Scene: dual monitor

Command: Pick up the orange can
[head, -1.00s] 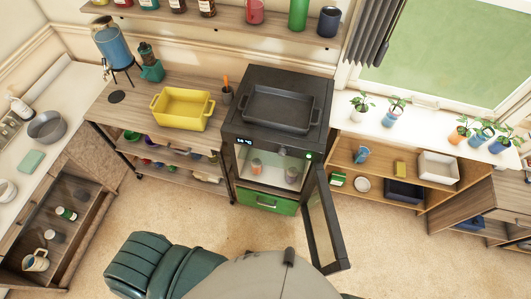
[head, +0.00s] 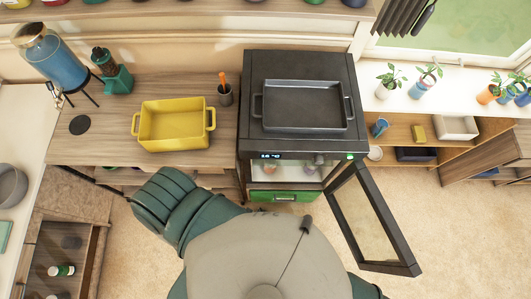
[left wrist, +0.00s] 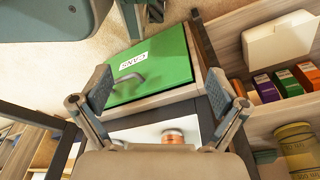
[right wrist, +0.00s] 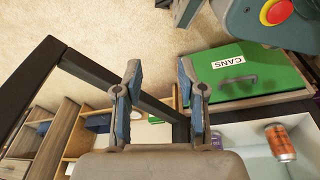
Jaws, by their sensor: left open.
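The orange can (right wrist: 281,143) stands inside the open black oven, on its pale floor, at the right of the right wrist view. A can with an orange-red side (left wrist: 173,136) shows low in the left wrist view, partly hidden by the gripper body; I take it for the same can. My left gripper (left wrist: 157,90) is open and empty, its fingers wide apart in front of the green drawer. My right gripper (right wrist: 160,78) is open and empty, beside the oven's door edge, left of the can. Both grippers are hidden in the head view.
The oven door (head: 372,220) stands open to the right. The green drawer (right wrist: 235,72) marked "CANS" is shut below the oven. A purple can (right wrist: 216,141) stands inside too. A black tray (head: 303,105) is on top; a yellow dish (head: 174,139) sits left.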

